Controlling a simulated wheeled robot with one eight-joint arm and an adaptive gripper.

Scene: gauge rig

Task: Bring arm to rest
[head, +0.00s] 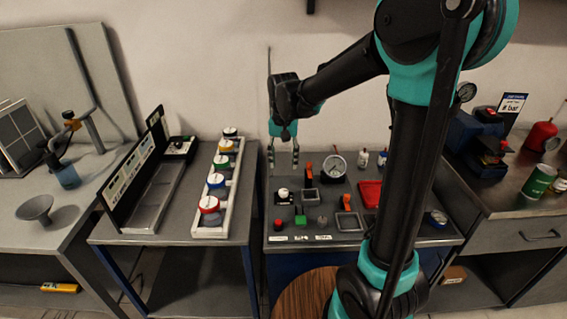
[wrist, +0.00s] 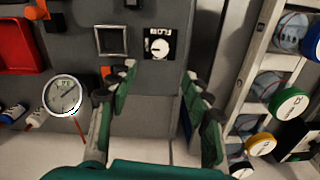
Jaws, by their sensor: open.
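My arm is bent over the middle bench, with its elbow high at the top right of the head view. My gripper (head: 283,160) hangs with its fingers pointing down over the back left part of the grey panel bench (head: 268,228). In the wrist view my gripper (wrist: 160,82) is open, with its two green-padded fingers apart and nothing between them. A FLOW label plate (wrist: 159,44) with a white knob shows beyond the fingertips.
A round dial gauge (head: 334,168), an orange-handled valve (head: 309,174) and a red tray (head: 370,193) stand on the panel. A green can (head: 539,180) stands on the right bench.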

